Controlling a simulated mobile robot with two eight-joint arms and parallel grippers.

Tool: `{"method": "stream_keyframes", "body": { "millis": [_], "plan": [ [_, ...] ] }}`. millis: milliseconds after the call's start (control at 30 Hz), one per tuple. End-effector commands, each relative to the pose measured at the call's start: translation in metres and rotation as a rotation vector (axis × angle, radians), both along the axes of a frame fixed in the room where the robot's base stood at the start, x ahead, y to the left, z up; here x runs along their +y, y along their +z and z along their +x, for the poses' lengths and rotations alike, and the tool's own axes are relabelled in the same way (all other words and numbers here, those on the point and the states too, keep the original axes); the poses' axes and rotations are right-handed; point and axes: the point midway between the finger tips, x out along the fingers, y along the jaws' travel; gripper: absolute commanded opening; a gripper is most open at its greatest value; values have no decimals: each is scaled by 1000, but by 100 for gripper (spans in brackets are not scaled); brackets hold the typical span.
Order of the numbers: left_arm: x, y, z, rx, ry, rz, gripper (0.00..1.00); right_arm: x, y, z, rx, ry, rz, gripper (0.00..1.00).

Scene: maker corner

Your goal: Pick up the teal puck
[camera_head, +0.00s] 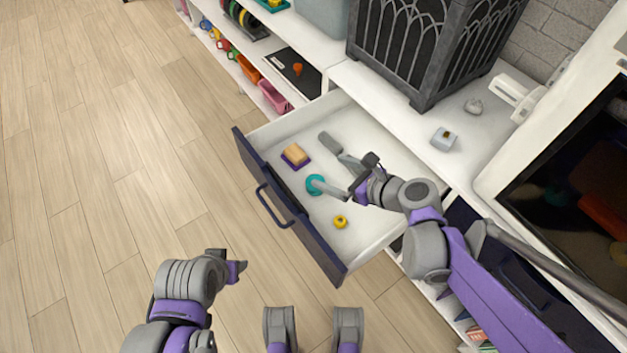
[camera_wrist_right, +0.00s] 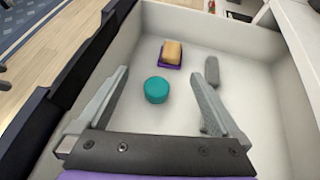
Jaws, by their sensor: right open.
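The teal puck (camera_head: 314,182) lies on the white floor of an open drawer (camera_head: 352,113). In the right wrist view the puck (camera_wrist_right: 156,90) shows in full, between the lines of the two fingers. My right gripper (camera_head: 328,170) is open and empty and reaches into the drawer above the puck. In the head view one finger overlaps the puck's edge; I cannot tell whether they touch. My left gripper (camera_head: 236,267) is outside the drawer, over the wooden floor; its jaws are not clear.
In the drawer lie a tan-topped block with a purple base (camera_head: 295,155), a grey rounded piece (camera_head: 329,142) and a small yellow piece (camera_head: 341,222). The drawer's dark front (camera_head: 262,178) and white walls stand around them. A dark lattice box (camera_head: 425,55) stands on the counter.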

Motion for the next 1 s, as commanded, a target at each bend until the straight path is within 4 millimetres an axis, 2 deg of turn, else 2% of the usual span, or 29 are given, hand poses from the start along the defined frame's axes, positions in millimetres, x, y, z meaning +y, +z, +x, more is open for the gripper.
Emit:
{"method": "stream_keyframes", "body": {
  "millis": [200,367,467,733,1000],
  "plan": [
    [0,-24,2,8,0,0,50,0,-48,1,1,0,-1,100],
    [0,-39,4,13,0,0,50,0,-80,0,0,1,-3,100],
    [0,-41,5,13,0,0,50,11,-83,9,0,5,-3,100],
    [0,-45,5,14,0,0,50,21,-90,18,-1,4,-3,100],
    [0,-57,7,17,0,0,50,45,-108,41,-1,5,-3,100]
  ]
}}
